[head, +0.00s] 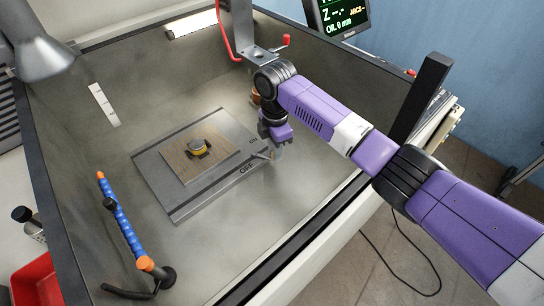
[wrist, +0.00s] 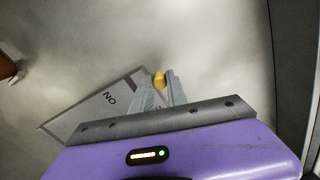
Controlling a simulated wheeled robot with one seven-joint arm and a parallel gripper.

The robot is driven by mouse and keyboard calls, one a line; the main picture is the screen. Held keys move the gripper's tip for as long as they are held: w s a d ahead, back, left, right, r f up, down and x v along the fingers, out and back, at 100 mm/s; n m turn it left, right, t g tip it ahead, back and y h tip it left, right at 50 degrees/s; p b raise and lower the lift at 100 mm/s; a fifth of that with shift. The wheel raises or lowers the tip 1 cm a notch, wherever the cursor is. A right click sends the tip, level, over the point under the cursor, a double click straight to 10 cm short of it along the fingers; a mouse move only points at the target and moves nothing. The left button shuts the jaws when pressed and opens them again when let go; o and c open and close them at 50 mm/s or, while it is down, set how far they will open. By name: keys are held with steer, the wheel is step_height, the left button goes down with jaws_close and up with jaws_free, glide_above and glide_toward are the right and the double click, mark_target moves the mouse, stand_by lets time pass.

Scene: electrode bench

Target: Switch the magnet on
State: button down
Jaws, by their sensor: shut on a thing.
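The magnet is a flat grey plate (head: 163,186) with a finely lined top, lying in the bench tank. Its right side carries the marks ON and OFF, and ON also shows on the plate in the wrist view (wrist: 85,118). A short grey lever (head: 261,155) sticks out between the two marks. My gripper (head: 276,153) is at the lever's outer end. In the wrist view its grey fingers (wrist: 163,92) are shut around the lever's yellow tip (wrist: 159,78). The fingers hide most of the lever there.
A blue and orange hose (head: 122,218) stands at the left. An orange-brown tool end hangs close behind my gripper under the grey machine head (head: 258,55). The tank wall is close at right.

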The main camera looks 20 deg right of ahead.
steer(key=w+n+b, duration=0.1)
steer(key=n, duration=0.1)
steer(key=w+d+n+b, duration=0.1)
steer(key=shift+d+f+n, duration=0.1)
steer(key=shift+f+n, duration=0.05)
steer(key=shift+n, duration=0.25)
steer(key=n+b, duration=0.1)
steer(key=w+n+b, duration=0.1)
steer(key=shift+w+d+n, duration=0.2)
steer(key=shift+d+n, duration=0.05)
steer(key=shift+n, duration=0.15)
steer(key=w+n+b, duration=0.1)
steer(key=n, duration=0.1)
steer(key=w+n+b, duration=0.1)
steer(key=b, duration=0.1)
steer(key=shift+w+n, duration=0.1)
steer(key=shift+n, duration=0.3)
steer(key=shift+w+a+n+b, duration=0.1)
steer(key=shift+w+n+b, duration=0.35)
steer(key=shift+n+b, duration=0.4)
steer(key=shift+w+r, duration=0.1)
steer(key=shift+r, duration=0.1)
steer(key=c, duration=1.3)
jaws_free()
